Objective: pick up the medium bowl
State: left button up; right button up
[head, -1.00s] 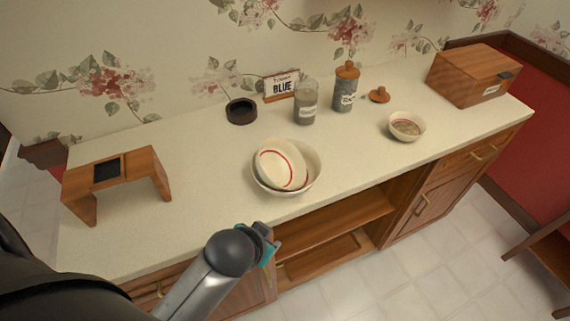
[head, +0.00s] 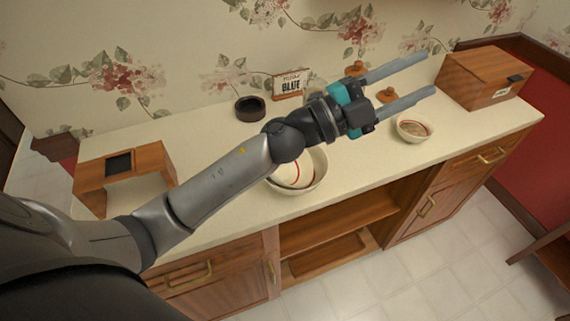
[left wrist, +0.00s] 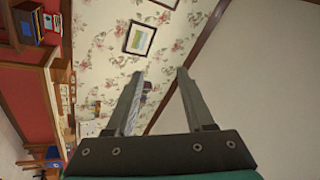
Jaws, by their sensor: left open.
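A cream bowl with a red stripe (head: 290,177), apparently the medium one, lies tilted inside a larger cream bowl (head: 321,168) at the counter's front edge. My left forearm and wrist cross above them and hide their back part. A smaller bowl (head: 413,128) stands on the counter to the right. My left gripper (head: 431,74) is open and empty, raised above the counter and pointing right, beyond the nested bowls. In the left wrist view its fingers (left wrist: 160,73) are apart with nothing between them. My right gripper is not in view.
A wooden stand (head: 150,160) is at the counter's left, a wooden box (head: 478,80) at its right. A dark round dish (head: 249,108) and a sign (head: 291,84) stand at the back. Canisters there are mostly hidden by my gripper. An open shelf (head: 345,222) is below.

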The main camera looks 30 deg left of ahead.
pick_arm(q)
notch_tip(320, 180, down, 10)
jog(key=s+a+m+g+y, duration=0.2)
jog(key=m+g+y, duration=0.3)
jog(key=m+g, duration=0.75)
jog(key=a+f+n+g+y, duration=0.3)
jog(key=a+y, duration=0.8)
jog(key=a, duration=1.2)
jog(key=shift+n+t, duration=0.25)
jog(key=shift+n, duration=0.3)
jog(key=f, duration=1.3)
jog(key=shift+w+f, duration=0.15)
jog(key=shift+w, duration=0.1)
grip_shut()
